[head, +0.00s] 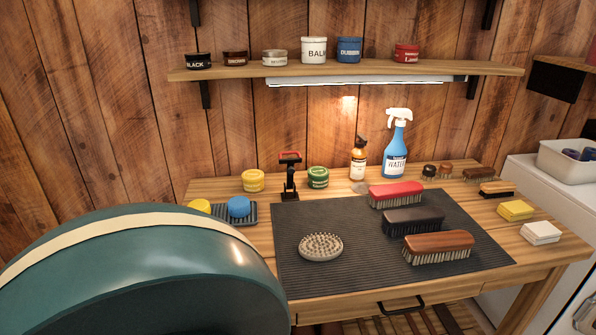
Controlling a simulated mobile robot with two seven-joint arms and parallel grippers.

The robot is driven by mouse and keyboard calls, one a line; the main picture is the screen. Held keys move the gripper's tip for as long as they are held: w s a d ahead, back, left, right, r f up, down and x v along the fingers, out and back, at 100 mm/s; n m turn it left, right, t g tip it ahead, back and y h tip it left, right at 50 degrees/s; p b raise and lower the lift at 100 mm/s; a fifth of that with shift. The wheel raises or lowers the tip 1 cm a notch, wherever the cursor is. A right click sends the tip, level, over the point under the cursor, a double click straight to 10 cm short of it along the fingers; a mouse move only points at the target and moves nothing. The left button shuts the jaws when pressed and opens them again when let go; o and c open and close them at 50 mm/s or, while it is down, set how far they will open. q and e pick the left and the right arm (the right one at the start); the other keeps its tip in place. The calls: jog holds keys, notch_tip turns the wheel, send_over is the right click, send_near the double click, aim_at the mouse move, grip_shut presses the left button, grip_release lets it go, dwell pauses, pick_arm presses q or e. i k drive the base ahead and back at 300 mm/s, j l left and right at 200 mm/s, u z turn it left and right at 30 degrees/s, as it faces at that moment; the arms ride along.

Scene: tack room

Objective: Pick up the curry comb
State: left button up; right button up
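A round, pale grey curry comb (320,247) with a knobbly top lies on the front left part of the dark ribbed mat (345,275). It lies apart from the brushes and nothing covers it. Neither of my grippers shows in the head view.
Red (396,194), black (412,221) and brown (438,247) brushes lie on the mat's right half. Behind it stand a blue spray bottle (395,150), an amber bottle (358,160) and a green tin (318,178). A large teal curved surface blocks the lower left.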

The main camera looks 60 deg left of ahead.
aim_at(319, 248)
jog(key=u, duration=1.7)
